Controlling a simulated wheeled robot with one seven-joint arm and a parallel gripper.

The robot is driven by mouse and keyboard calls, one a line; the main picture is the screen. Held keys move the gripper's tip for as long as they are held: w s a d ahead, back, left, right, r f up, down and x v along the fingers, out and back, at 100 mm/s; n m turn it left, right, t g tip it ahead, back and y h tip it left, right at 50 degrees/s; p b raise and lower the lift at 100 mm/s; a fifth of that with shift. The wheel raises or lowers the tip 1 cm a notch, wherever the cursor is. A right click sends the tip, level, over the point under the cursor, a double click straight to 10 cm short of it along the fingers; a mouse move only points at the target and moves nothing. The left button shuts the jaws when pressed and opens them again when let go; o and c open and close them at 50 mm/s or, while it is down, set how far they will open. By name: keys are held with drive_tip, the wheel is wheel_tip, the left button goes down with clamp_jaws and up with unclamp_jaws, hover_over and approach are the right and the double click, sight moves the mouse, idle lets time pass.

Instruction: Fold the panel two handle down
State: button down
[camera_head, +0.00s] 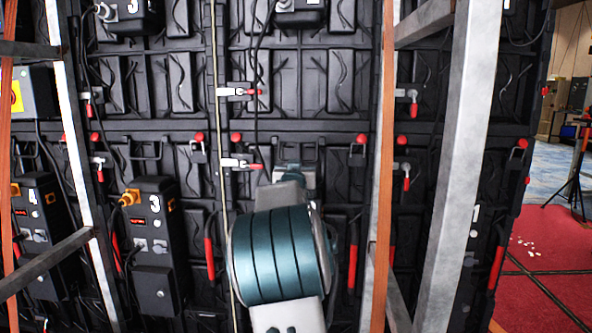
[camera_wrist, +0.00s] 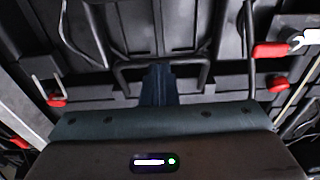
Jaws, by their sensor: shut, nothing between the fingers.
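The wall is made of black panels. A box marked 3 (camera_head: 154,235) and one marked 4 (camera_head: 40,220) stand at the left. No number 2 is readable; my arm covers much of the panel between the boxes marked 3 and 1. In the wrist view, a black U-shaped handle (camera_wrist: 122,75) spans that panel, its middle hidden behind my fingers. My gripper (camera_wrist: 158,75) is shut and empty, its fingertips at the handle's bar; I cannot tell whether they touch. In the head view, my gripper (camera_head: 289,173) reaches toward the panel and hides this handle.
Red-tipped latches (camera_head: 240,164) sit along the panel seams. Red grips (camera_head: 209,258) hang lower down. A grey metal upright (camera_head: 455,170) and an orange post (camera_head: 383,170) stand close right of my arm. Open red floor (camera_head: 555,250) lies at the far right.

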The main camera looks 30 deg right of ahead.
drive_tip(key=shift+w+d+f, duration=0.35)
drive_tip(key=shift+w+f, duration=0.05)
drive_tip(key=shift+f, duration=0.05)
idle(0.6)
drive_tip(key=shift+s+a, duration=0.2)
drive_tip(key=shift+a, duration=0.1)
drive_tip(key=s+a+f, duration=0.4)
drive_tip(key=s+a, duration=0.2)
drive_tip(key=s, duration=0.3)
drive_tip(key=shift+s+a+f+p, duration=0.15)
drive_tip(key=shift+a+f+p, duration=0.25)
drive_tip(key=shift+p, duration=0.05)
drive_tip(key=shift+r, duration=0.1)
